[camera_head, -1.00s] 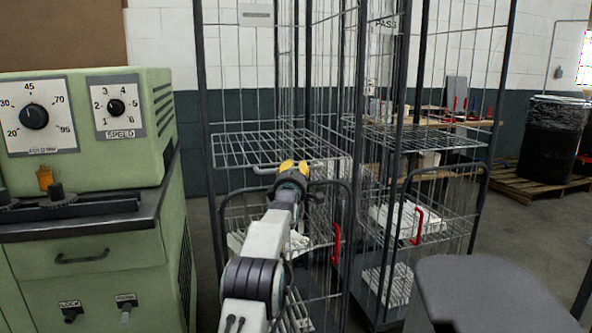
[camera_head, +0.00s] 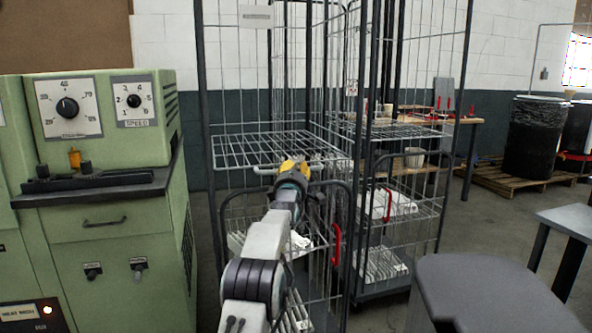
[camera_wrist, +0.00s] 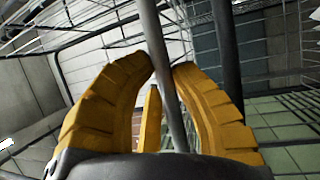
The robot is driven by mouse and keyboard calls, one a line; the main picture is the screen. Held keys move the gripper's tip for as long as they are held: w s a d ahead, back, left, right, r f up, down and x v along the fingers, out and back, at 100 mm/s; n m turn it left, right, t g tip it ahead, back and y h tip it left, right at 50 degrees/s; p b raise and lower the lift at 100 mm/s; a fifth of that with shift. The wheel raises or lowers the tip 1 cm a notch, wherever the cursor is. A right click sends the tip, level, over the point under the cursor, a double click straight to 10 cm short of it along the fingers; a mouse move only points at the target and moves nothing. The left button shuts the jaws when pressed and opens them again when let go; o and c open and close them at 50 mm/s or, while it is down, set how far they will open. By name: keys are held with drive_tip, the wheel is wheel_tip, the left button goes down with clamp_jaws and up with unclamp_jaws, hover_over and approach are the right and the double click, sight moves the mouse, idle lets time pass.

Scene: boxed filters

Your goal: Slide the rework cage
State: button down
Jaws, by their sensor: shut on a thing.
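A tall wire roll cage (camera_head: 203,90) with dark posts stands straight ahead of me. It has a small pale plate near its top, too faint to read, and I take it as the rework cage. My gripper (camera_head: 288,168) is at its near side at shelf height. In the wrist view, the yellow fingers of my gripper (camera_wrist: 160,75) are closed around a thin grey metal bar (camera_wrist: 154,30) of the cage. A second wire cage (camera_head: 467,70) stands just right of and behind it, partly hidden. Both cages have red latch handles, and white boxes lie low inside them.
A green machine (camera_head: 105,260) with dials stands close on the left. A grey stool-like seat (camera_head: 490,290) is at the near right, with a small grey table (camera_head: 570,222) beyond. A black bin (camera_head: 538,140) on a pallet and a workbench stand behind. Open floor lies right of the cages.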

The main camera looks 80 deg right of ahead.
drive_tip(key=shift+a, duration=0.1)
drive_tip(key=c, duration=1)
unclamp_jaws()
drive_tip(key=shift+a, duration=0.1)
drive_tip(key=shift+w+a+f, duration=0.1)
drive_tip(key=shift+a+f, duration=0.25)
drive_tip(key=shift+a, duration=1.55)
drive_tip(key=shift+s+a+f, duration=0.1)
drive_tip(key=shift+a+f, duration=0.25)
drive_tip(key=shift+a, duration=1.55)
drive_tip(key=shift+w+a+f, duration=0.1)
drive_tip(key=shift+a+f, duration=0.25)
drive_tip(key=shift+a, duration=1.55)
